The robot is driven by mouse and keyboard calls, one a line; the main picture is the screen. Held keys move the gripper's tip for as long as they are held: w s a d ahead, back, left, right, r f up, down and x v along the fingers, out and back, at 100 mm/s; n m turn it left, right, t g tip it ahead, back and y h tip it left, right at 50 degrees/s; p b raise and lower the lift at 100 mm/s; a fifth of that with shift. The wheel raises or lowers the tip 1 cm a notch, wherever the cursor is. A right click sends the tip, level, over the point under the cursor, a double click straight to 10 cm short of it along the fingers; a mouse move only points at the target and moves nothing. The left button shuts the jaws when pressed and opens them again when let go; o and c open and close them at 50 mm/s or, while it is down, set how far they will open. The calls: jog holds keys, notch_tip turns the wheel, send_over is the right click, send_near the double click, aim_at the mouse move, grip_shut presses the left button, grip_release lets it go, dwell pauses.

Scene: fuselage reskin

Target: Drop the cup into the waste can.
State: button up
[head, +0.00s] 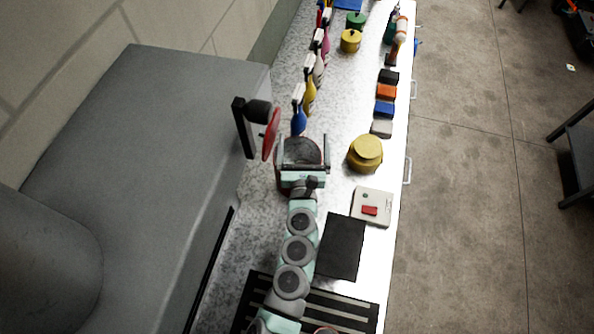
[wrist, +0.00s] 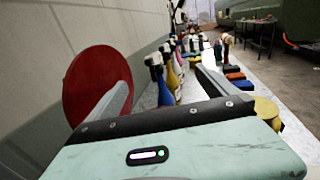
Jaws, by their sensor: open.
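My gripper (head: 303,146) is over the bench with its two fingers spread apart. In the wrist view my gripper (wrist: 163,80) is open, with no object held between the fingers. I cannot make out a cup for certain in either view; whether one lies inside the dark container cannot be told.
A red disc (head: 270,135) on a black wall bracket stands close left of my gripper. Spray bottles (head: 309,95) line the bench's wall side. A yellow lidded pot (head: 365,153), coloured blocks (head: 385,108) and a red-button box (head: 371,207) stand to the right.

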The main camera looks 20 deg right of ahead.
jog(key=b+v, duration=0.1)
jog(key=v, duration=0.5)
jog(key=shift+s, duration=0.3)
